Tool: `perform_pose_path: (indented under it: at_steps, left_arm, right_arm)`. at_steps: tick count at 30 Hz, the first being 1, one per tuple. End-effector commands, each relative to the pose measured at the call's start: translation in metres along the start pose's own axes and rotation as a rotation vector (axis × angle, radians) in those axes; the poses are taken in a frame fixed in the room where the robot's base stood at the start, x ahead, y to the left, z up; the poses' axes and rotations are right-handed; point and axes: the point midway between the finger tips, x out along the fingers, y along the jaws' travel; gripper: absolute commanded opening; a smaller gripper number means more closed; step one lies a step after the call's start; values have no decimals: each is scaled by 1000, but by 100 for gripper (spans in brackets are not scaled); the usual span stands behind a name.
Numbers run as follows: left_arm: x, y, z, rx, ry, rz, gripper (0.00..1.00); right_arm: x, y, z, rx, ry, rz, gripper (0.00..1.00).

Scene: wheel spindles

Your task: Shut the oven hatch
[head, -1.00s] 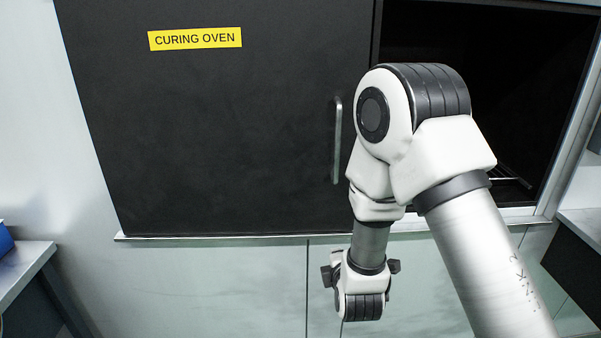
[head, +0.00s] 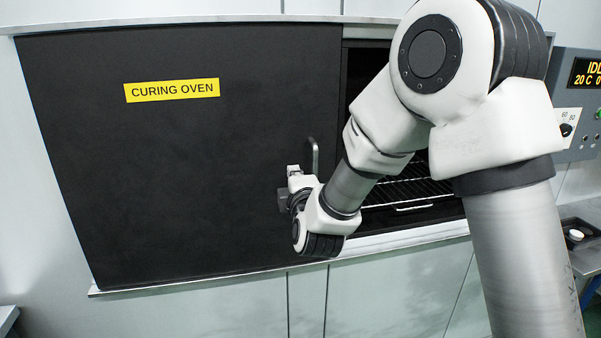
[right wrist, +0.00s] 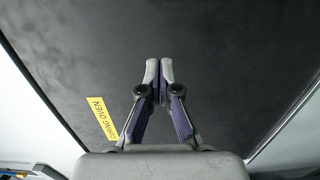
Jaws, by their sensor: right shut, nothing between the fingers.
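The oven hatch (head: 190,170) is a large black sliding panel with a yellow "CURING OVEN" label. In the head view it covers the left and middle of the oven front. To its right the oven opening (head: 405,195) is dark and uncovered, partly hidden by my right arm. The grey bar handle (head: 314,158) stands upright near the hatch's right edge. My right gripper is just left of and below the handle in the head view; its fingertips are hidden there. In the right wrist view my right gripper (right wrist: 159,70) is shut and empty, facing the black panel. Contact cannot be told.
A wire rack (head: 410,190) shows inside the opening. A metal ledge (head: 180,284) runs under the hatch. A control panel (head: 580,105) with a display is at the right, above a side bench with a small dark tray (head: 577,236).

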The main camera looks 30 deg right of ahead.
Motion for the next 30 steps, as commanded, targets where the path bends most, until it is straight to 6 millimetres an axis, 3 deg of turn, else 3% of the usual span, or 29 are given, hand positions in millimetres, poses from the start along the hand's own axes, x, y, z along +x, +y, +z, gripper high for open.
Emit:
perform_pose_path:
  at_steps: [8,10,15,30]
  left_arm:
    - [-27,0,0,1,0,0,31]
    - [-33,0,0,0,0,0,31]
    - [-40,0,0,0,0,0,31]
    - [-39,0,0,0,0,0,31]
  right_arm:
    - [62,3,1,1,-3,-1,0]
    - [62,4,18,4,-5,-4,0]
    - [67,2,36,1,-2,-1,0]
    - [67,0,39,0,0,0,0]
